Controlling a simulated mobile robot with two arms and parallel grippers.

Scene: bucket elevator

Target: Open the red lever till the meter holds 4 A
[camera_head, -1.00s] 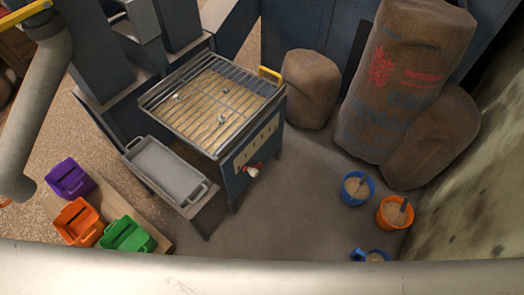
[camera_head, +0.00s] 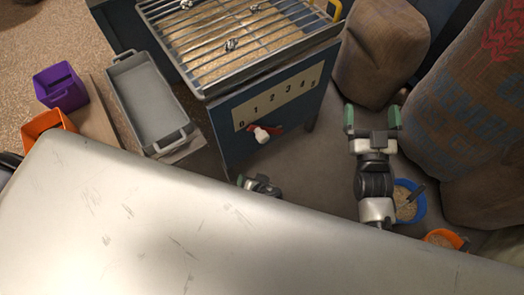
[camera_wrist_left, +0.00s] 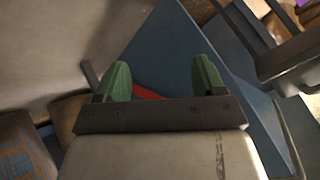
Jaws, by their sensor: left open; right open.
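The red lever (camera_head: 277,129) with a white knob sits on the front of the blue hopper, just below a pale scale (camera_head: 280,103) numbered 0 to 5. Its knob is below the low end, near the 0 and 1. My right gripper (camera_head: 372,118) has its green fingertips apart and empty, to the right of the lever over the grey floor. My left gripper (camera_head: 260,185) shows only in part below the lever, above my pale body. In the left wrist view its green fingertips (camera_wrist_left: 163,80) are apart; a red piece shows low between them, partly hidden. I see no separate meter.
The hopper's barred grate (camera_head: 240,45) carries small metallic pieces. A grey tray (camera_head: 150,100) stands left of it, with purple (camera_head: 60,88) and orange (camera_head: 48,125) bins beyond. Sacks (camera_head: 380,50) stand at the right, near a blue bucket (camera_head: 408,205).

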